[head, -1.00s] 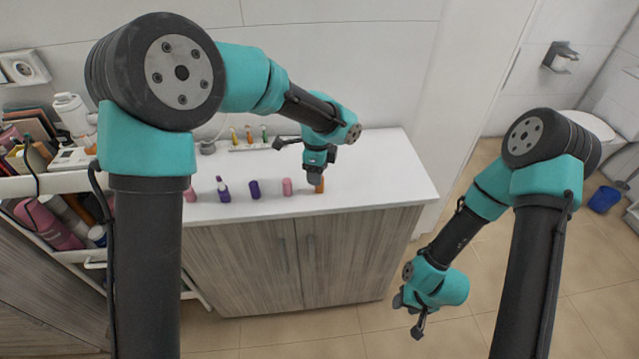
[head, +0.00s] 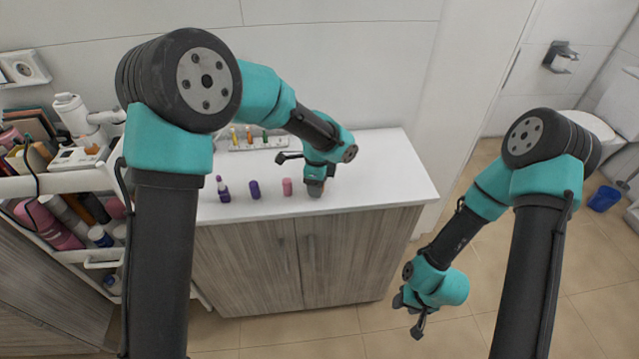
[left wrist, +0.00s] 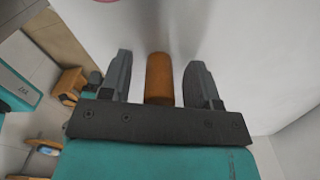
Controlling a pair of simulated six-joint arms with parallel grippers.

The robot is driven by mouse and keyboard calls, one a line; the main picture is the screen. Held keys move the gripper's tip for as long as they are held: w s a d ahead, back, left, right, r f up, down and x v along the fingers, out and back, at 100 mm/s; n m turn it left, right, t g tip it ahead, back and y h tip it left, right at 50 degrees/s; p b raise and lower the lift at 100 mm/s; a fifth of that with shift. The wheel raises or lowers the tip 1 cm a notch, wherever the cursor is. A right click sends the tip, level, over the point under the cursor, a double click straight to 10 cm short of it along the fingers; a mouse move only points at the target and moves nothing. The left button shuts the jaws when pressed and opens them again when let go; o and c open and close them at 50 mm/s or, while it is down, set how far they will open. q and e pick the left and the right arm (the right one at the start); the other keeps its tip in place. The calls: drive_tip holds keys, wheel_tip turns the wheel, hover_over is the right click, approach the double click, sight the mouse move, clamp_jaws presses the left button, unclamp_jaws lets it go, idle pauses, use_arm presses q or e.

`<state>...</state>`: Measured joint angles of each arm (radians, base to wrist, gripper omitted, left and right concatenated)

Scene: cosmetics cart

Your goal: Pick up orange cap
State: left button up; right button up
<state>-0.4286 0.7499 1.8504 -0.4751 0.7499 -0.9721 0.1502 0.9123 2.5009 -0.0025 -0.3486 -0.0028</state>
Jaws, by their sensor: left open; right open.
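The orange cap (left wrist: 160,78) is a short cylinder on the white countertop (head: 390,165). In the left wrist view it stands between the two spread fingers of my left gripper (left wrist: 160,72), with a visible gap on each side. In the head view my left gripper (head: 315,187) is at the front edge of the countertop and hides the cap. My left gripper is open and empty. My right gripper (head: 417,320) is open and empty, out over the floor to the right of the cabinet.
A pink item (head: 287,187) and two purple items (head: 254,189) (head: 223,190) stand in a row left of the gripper. A white rack (head: 258,144) with small coloured pieces is at the back. A loaded cart (head: 80,180) stands at left. The countertop's right side is clear.

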use_arm(q)
drive_tip(key=shift+c, duration=0.2)
drive_tip(key=c, duration=0.9)
drive_tip(key=shift+r, duration=0.15)
drive_tip(key=shift+r, duration=0.5)
wheel_tip(320, 180, up, 3)
drive_tip(key=shift+f, duration=0.2)
drive_tip(key=s, duration=1)
drive_tip(key=s+d+r, duration=0.1)
drive_tip(key=s, duration=0.5)
drive_tip(key=shift+r, duration=0.1)
